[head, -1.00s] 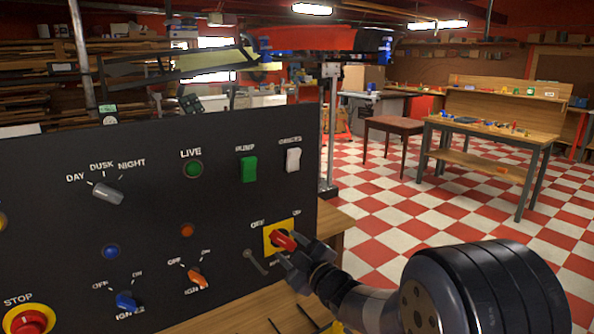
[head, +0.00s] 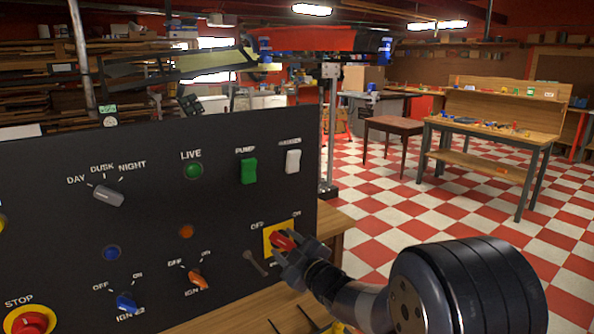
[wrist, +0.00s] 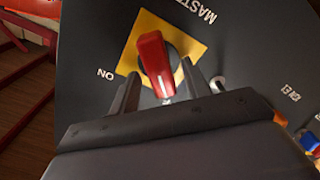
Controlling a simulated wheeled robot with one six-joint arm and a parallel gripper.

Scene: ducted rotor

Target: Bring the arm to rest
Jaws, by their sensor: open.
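My gripper (head: 290,254) is at the right part of the black control panel (head: 60,190), in front of the red master switch handle (head: 284,240) on its yellow plate (head: 271,229). In the wrist view the open fingers of my gripper (wrist: 172,92) stand on either side of the lower end of the red handle (wrist: 154,62). A gap shows between the fingers and the handle. The handle is tilted, and its yellow plate (wrist: 186,45) shows behind it. In the head view the gripper hides part of the plate and handle.
A grey toggle (head: 254,262) sits just left of my gripper. An orange knob (head: 197,278), a blue knob (head: 127,302) and a red stop button (head: 30,320) are further left. A green pump switch (head: 249,171) is above. Open checkered floor (head: 400,205) lies to the right.

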